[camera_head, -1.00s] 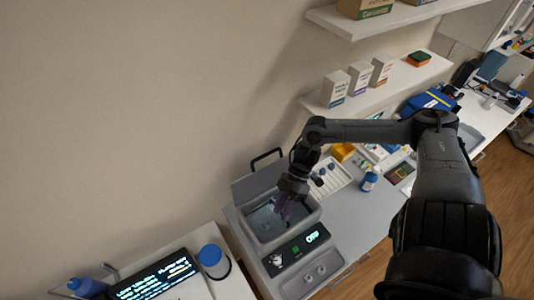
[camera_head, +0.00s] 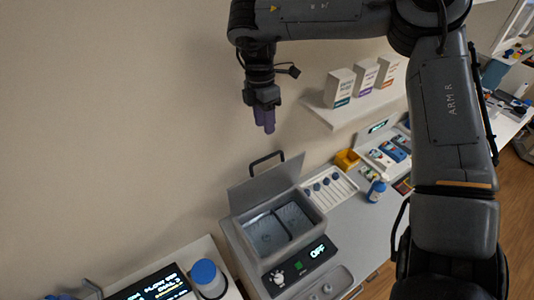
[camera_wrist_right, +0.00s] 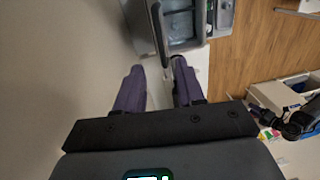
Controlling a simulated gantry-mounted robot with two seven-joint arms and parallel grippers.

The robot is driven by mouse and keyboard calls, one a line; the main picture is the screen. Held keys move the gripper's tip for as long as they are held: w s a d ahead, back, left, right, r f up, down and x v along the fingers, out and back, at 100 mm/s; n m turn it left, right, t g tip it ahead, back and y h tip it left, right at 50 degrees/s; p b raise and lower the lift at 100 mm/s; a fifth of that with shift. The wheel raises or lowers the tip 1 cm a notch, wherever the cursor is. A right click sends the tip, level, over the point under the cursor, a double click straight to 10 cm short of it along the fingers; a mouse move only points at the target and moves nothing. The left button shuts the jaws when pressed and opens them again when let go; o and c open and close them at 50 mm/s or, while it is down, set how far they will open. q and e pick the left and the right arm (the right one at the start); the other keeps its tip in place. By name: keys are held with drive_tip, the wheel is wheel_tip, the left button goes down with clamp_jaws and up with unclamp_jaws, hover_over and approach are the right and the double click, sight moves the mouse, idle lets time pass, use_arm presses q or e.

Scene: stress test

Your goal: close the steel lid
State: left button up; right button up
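The steel lid (camera_head: 268,185) stands raised at the back of the grey bath unit (camera_head: 246,262), with a black handle (camera_head: 266,158) on its upper edge. The bath's basin below it is uncovered and shows two compartments. My right gripper (camera_head: 264,120) hangs above the lid, close to the wall, with its purple fingers pointing down and touching nothing. In the right wrist view its fingers (camera_wrist_right: 158,68) are apart with nothing between them, and the black handle (camera_wrist_right: 158,30) shows beyond the tips. My left gripper is not in view.
The unit's front panel reads OFF (camera_head: 318,251). A white rack with blue-capped items (camera_head: 345,190), a blue bottle (camera_head: 376,191) and a yellow bin (camera_head: 346,159) stand to its right. A shelf with white boxes (camera_head: 339,88) is above. A blue-lidded jar (camera_head: 207,278) stands at left.

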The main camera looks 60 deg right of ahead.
drive_tip(key=f, duration=0.3)
drive_tip(key=f+p, duration=0.1)
drive_tip(key=f, duration=0.3)
drive_tip(key=s+f, duration=0.1)
drive_tip(key=f, duration=0.2)
drive_tip(key=shift+s+a+f, duration=0.1)
drive_tip(key=shift+a+f, duration=0.05)
drive_tip(key=shift+a, duration=0.2)
clamp_jaws()
